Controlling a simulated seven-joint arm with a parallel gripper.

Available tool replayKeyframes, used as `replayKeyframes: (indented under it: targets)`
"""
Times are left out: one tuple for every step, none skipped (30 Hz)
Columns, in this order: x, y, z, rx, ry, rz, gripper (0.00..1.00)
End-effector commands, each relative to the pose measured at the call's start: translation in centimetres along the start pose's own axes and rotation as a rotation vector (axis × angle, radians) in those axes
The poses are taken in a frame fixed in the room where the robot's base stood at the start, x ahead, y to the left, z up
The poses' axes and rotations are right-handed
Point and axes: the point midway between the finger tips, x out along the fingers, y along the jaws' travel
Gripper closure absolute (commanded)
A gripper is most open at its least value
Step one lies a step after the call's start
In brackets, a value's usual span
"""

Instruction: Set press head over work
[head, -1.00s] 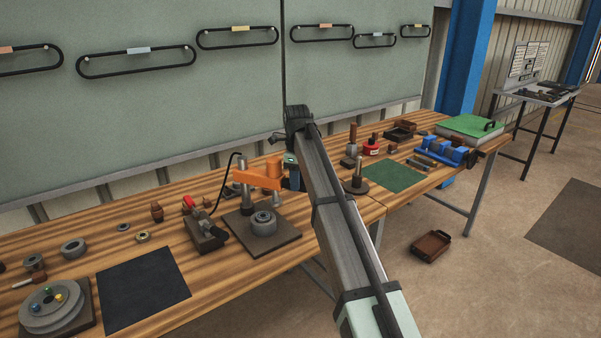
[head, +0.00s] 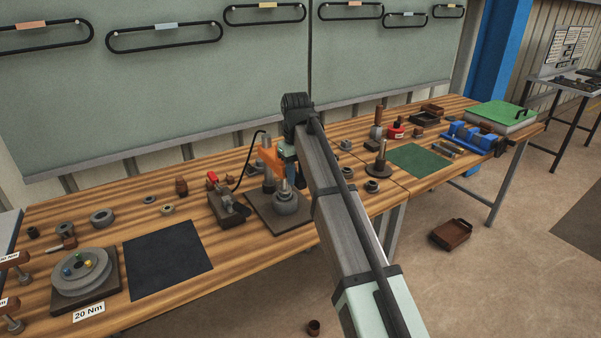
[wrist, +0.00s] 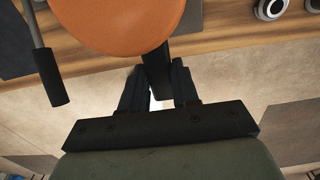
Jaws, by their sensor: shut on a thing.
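The orange press head (head: 270,161) sits on its upright post on the dark press base (head: 262,219). Its grey ram hangs down above the round grey work (head: 286,205), and from this angle they line up. I cannot tell whether ram and work touch. My gripper (head: 290,173) is at the right end of the head, partly hidden by my arm. In the wrist view the orange head (wrist: 120,22) fills the top, and my gripper (wrist: 158,90) is shut on a dark handle (wrist: 157,72) at its edge.
A black mat (head: 167,266) lies further left. Right of my arm are a dark post on a round base (head: 378,170) and a green mat (head: 420,160).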

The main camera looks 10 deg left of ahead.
Motion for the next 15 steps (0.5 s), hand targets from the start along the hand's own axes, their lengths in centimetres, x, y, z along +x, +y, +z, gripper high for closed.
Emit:
replayKeyframes:
  targets:
    - [-0.03, 0.24, 0.04, 0.008, 0.0, 0.003, 1.0]
    - [-0.03, 0.27, 0.04, 0.009, 0.0, 0.003, 1.0]
    - [-0.03, 0.3, 0.05, 0.01, 0.0, 0.004, 1.0]
    - [-0.03, 0.33, 0.05, 0.011, 0.0, 0.004, 1.0]
    - [-0.03, 0.34, 0.05, 0.011, 0.0, 0.004, 1.0]
    - [-0.03, 0.36, 0.06, 0.011, 0.0, 0.005, 1.0]
    - [-0.03, 0.38, 0.06, 0.01, 0.0, 0.005, 1.0]
    - [-0.03, 0.39, 0.06, 0.01, 0.0, 0.005, 1.0]
    - [-0.03, 0.42, 0.06, 0.01, -0.001, 0.006, 1.0]
    - [-0.03, 0.43, 0.06, 0.01, -0.001, 0.006, 1.0]
    - [-0.03, 0.45, 0.07, 0.009, -0.001, 0.006, 1.0]
    - [-0.03, 0.47, 0.07, 0.009, -0.001, 0.007, 0.69]
    - [-0.03, 0.47, 0.07, 0.009, -0.001, 0.007, 0.66]
    - [-0.03, 0.47, 0.07, 0.008, -0.001, 0.007, 0.63]
    - [-0.03, 0.45, 0.07, 0.008, -0.001, 0.007, 0.59]
